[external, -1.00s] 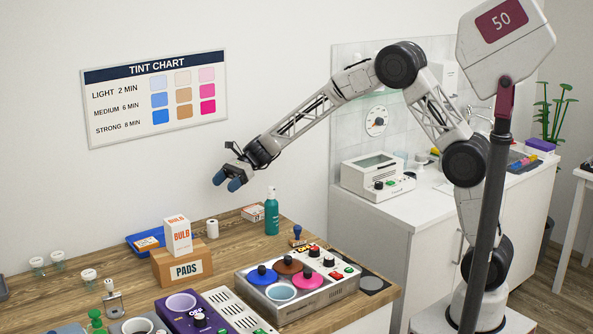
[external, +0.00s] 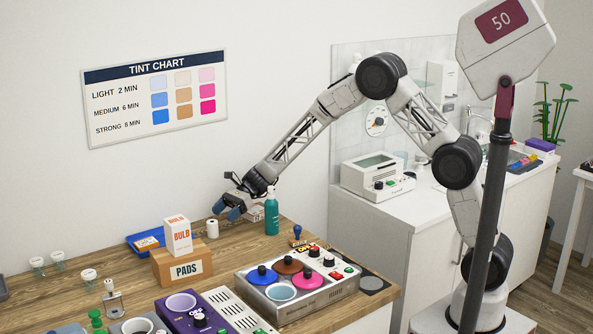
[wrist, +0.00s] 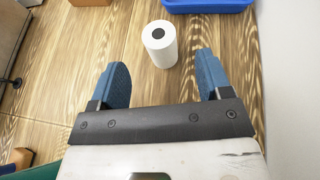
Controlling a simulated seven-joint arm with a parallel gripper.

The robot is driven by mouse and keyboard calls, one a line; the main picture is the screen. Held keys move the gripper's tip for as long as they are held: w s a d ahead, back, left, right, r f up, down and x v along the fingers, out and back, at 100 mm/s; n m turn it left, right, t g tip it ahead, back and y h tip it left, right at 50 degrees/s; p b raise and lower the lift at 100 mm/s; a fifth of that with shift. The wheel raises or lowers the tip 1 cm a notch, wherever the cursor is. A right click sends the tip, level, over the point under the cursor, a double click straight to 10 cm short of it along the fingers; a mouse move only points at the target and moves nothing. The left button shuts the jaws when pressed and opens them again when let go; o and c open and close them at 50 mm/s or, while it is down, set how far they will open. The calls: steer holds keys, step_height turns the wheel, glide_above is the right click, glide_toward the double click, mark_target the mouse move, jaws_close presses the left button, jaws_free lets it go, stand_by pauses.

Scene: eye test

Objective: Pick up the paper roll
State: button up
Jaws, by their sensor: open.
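The paper roll (external: 212,229) is small, white and upright on the wooden table, near the wall. In the wrist view the paper roll (wrist: 161,48) shows its dark core on top and stands just beyond the fingertips, between their lines. My gripper (external: 227,211) is open and empty, low and just to the right of the roll in the external view. In the wrist view its two blue fingers (wrist: 162,72) are spread wide, apart from the roll.
A teal bottle (external: 271,214) stands right of my gripper. A PADS box (external: 184,268) with a BULB box (external: 178,236) on it and a blue tray (external: 146,240) are to the left. A metal warmer with coloured lids (external: 320,297) is in front.

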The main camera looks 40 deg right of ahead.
mark_target(212, 225)
steer(key=shift+x, duration=0.75)
steer(key=shift+x, duration=2.6)
steer(key=shift+f, duration=0.15)
steer(key=shift+c, duration=0.3)
steer(key=c, duration=1)
